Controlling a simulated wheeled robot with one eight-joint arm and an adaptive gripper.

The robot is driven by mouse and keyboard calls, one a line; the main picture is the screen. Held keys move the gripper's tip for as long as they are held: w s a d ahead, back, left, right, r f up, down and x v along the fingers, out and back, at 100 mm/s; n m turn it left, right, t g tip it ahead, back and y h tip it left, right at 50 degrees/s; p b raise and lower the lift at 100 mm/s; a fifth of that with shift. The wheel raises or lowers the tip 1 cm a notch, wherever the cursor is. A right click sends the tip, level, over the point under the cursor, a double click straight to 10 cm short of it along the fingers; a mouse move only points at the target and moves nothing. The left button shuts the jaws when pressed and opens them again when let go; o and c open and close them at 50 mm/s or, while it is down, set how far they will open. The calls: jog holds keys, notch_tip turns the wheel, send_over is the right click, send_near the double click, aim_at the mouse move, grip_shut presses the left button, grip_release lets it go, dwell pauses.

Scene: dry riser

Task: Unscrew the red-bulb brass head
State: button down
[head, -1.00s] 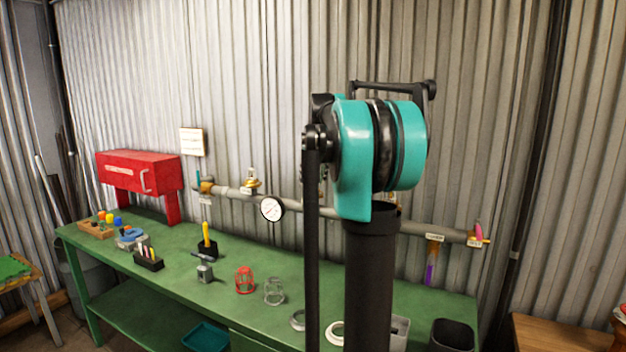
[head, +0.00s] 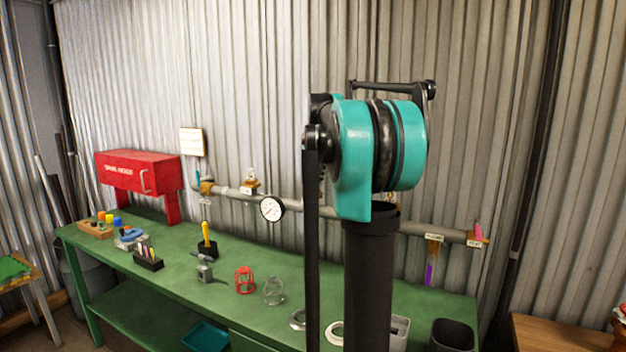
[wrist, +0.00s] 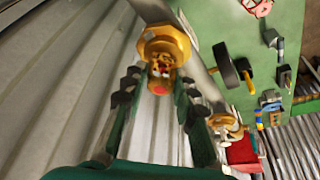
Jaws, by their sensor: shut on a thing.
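In the wrist view a brass head (wrist: 160,66) with a red bulb (wrist: 159,89) sits at the pipe, in front of the corrugated wall. My gripper (wrist: 161,81) has its two dark fingers on either side of the head and is shut on it. The red bulb faces back toward my palm. In the head view my arm's teal joint and dark links stand in front of this place, so the gripper and the red-bulb head cannot be made out there.
The grey pipe (head: 233,194) runs along the wall above the green bench (head: 180,270), with a round gauge (head: 271,208) on it. Another brass fitting (wrist: 226,124) is close to my gripper's right. A red box (head: 137,171) stands at the bench's far left.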

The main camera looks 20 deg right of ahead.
jog(key=n+y, duration=0.1)
jog(key=n, duration=0.1)
jog(key=n+y, duration=0.1)
jog(key=n, duration=0.2)
jog(key=shift+a, duration=0.1)
jog(key=n+y, duration=0.1)
jog(key=n, duration=0.1)
jog(key=n+g, duration=0.1)
jog(key=n, duration=0.2)
jog(key=shift+g+y, duration=0.3)
jog(key=shift+y, duration=0.1)
jog(key=c, duration=1.8)
grip_release()
jog(key=shift+n, duration=0.3)
grip_shut()
jog(key=shift+r, duration=0.6)
jog(key=shift+r, duration=0.3)
jog(key=shift+r, duration=0.35)
